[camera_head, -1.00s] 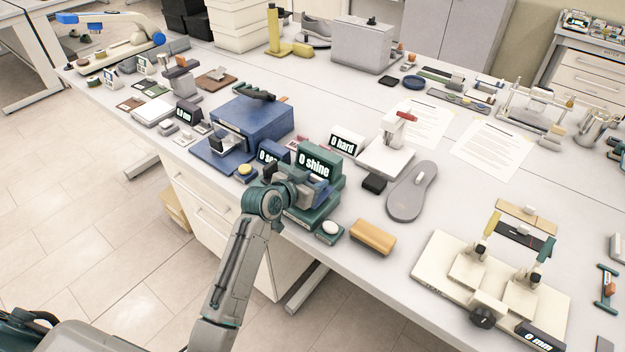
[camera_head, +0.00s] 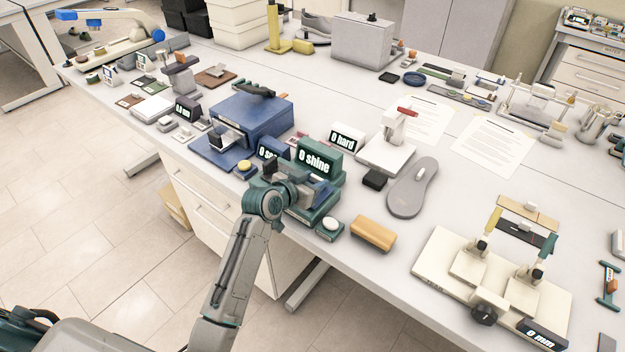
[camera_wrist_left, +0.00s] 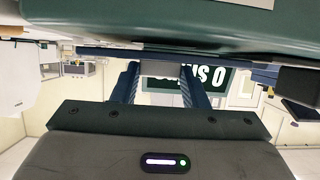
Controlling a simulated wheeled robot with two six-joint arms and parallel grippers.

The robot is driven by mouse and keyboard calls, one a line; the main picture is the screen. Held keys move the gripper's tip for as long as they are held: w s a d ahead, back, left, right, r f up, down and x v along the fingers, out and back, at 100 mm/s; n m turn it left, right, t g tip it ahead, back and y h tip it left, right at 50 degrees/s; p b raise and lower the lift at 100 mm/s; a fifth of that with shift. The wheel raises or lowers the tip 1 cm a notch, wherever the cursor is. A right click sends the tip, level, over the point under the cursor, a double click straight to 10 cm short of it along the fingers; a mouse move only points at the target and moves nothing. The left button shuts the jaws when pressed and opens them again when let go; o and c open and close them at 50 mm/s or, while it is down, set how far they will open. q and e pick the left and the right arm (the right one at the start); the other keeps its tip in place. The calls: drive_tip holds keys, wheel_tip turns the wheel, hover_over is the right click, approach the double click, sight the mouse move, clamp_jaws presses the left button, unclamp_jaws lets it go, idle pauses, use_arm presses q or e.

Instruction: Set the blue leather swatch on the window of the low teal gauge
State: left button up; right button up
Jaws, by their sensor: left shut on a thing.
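The low teal gauge (camera_head: 306,214) stands near the table's front edge, with its "0 shine" display (camera_head: 319,159) behind. My left gripper (camera_head: 318,191) is low over the gauge and hides most of its top, including the window. In the left wrist view, the gripper (camera_wrist_left: 168,72) is shut on a thin dark blue piece, seen edge-on, which looks like the blue leather swatch (camera_wrist_left: 140,54). The gauge's teal body (camera_wrist_left: 200,18) is very close to it in that view. I cannot tell whether the swatch touches the gauge. My right gripper is not in view.
A blue machine (camera_head: 250,122) stands left behind. A white hardness stand (camera_head: 386,155) and grey insole (camera_head: 413,190) are to the right.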

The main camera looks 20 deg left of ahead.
use_arm(q)
drive_tip(key=shift+f, duration=0.3)
drive_tip(key=o, duration=1)
drive_tip(key=shift+o, duration=0.2)
drive_tip(key=shift+s+a, duration=0.1)
drive_tip(key=shift+s, duration=0.15)
drive_tip(key=b+v, duration=0.3)
drive_tip(key=v, duration=0.7)
drive_tip(key=shift+r, duration=0.2)
drive_tip(key=shift+s, duration=0.1)
